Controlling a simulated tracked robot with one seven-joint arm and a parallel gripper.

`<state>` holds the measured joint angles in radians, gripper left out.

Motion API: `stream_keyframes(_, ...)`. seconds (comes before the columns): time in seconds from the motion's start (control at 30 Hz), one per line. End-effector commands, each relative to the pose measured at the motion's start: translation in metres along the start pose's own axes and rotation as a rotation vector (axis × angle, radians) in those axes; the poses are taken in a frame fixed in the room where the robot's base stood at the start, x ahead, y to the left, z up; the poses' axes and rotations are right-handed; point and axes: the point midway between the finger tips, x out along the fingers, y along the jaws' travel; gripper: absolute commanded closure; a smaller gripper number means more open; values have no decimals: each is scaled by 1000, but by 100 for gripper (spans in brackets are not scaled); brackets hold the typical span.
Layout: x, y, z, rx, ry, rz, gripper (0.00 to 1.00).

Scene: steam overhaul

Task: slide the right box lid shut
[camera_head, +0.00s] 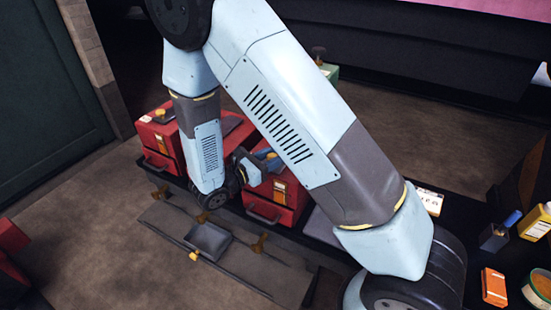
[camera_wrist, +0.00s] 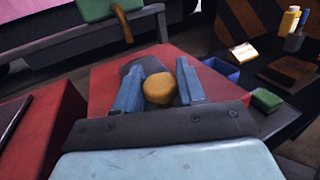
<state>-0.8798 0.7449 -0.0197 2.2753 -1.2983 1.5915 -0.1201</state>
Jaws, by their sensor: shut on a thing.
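The right red box (camera_head: 287,213) stands in the middle of the head view, partly hidden behind my arm. Its red lid (camera_wrist: 108,84) fills the middle of the wrist view. A rounded yellow-brown knob (camera_wrist: 158,89) stands on the lid, with a dark plate just behind it. My gripper (camera_wrist: 159,88) has its two blue fingers on either side of the knob and is shut on it. In the head view my gripper (camera_head: 262,164) is above the right box, and the knob is hidden there. I cannot tell how far the lid covers the box.
The left red box (camera_head: 158,141) also shows in the wrist view (camera_wrist: 36,128). A blue tray (camera_wrist: 221,70) and a green block (camera_wrist: 266,99) lie right of the lid. A yellow bottle (camera_head: 536,222) and an orange box (camera_head: 494,287) stand at the right.

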Motion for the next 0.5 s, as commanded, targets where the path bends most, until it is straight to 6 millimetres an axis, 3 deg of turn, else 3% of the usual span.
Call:
stream_keyframes(0.2, -2, 1, 0, 2, 2, 7, 100)
stream_keyframes(0.23, -2, 1, 0, 2, 2, 7, 57)
stream_keyframes(0.4, -2, 1, 0, 1, 1, 7, 41)
stream_keyframes(0.5, -2, 1, 0, 0, 1, 6, 40)
